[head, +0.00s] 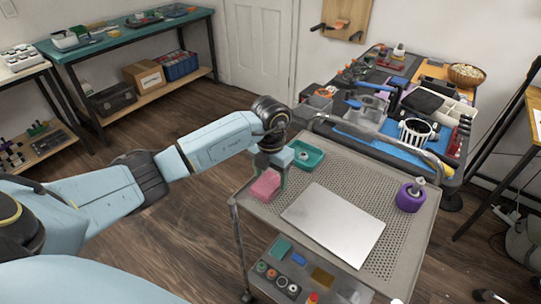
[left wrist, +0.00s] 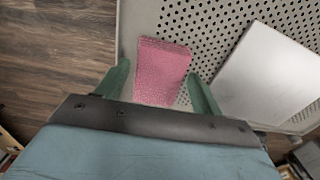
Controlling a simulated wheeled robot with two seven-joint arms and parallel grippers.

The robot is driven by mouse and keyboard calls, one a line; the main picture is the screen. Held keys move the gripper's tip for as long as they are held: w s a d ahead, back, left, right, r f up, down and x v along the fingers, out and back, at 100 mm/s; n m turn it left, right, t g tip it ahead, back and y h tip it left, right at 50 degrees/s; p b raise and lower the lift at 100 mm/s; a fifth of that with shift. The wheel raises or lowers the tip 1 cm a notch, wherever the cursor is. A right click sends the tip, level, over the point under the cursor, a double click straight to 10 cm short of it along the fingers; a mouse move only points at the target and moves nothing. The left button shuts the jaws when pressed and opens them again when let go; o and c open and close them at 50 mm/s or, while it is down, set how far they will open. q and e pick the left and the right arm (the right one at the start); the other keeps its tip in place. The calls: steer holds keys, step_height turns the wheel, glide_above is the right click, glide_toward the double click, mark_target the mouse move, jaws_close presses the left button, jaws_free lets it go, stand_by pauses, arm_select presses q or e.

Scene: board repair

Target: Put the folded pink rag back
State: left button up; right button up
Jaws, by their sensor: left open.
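The folded pink rag (head: 265,186) lies on the perforated top of the metal cart (head: 413,237), near its left edge in the head view. In the left wrist view the rag (left wrist: 162,70) lies between and ahead of my green fingertips. My left gripper (head: 270,172) is over the rag. In the left wrist view its two fingers (left wrist: 160,82) are spread wide, one on each side of the rag, with gaps visible. The rag's near end is partly hidden by the gripper's body. My right gripper is not in view.
On the cart, a teal tray (head: 318,156) sits just behind my gripper, a flat silver panel (head: 333,222) lies to the right, and a purple bottle (head: 409,197) stands at the right. A cluttered workbench (head: 452,178) is behind the cart. The cart's lower shelf holds small parts.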

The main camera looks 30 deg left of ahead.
mark_target(270, 181)
arm_select(q)
step_height(270, 181, up, 11)
steer(key=p, duration=0.2)
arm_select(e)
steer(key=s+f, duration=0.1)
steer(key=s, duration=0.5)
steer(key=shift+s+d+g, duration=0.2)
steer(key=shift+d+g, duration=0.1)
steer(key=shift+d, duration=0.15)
